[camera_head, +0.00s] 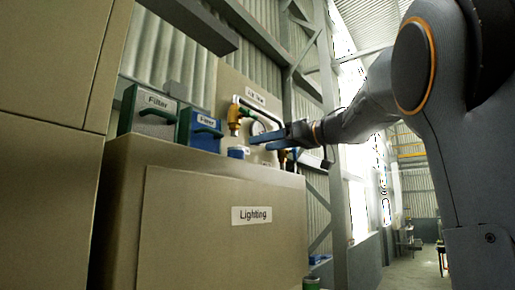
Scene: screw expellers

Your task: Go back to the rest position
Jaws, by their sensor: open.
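My gripper (262,141) has blue fingers and is at the end of my arm, which reaches in from the right. It is open, with its fingertips pointing left in front of a round gauge (258,128) and brass fittings (234,118) above the cabinet top. I see nothing held between the fingers. The gripper covers part of the fittings, and I cannot tell whether it touches them.
A tan cabinet (210,220) labelled "Lighting" stands below. A green box (150,112) and a blue box (200,130), both labelled "Filter", sit on it. A tall tan cabinet (50,190) is at the left. Open floor (415,270) shows at right.

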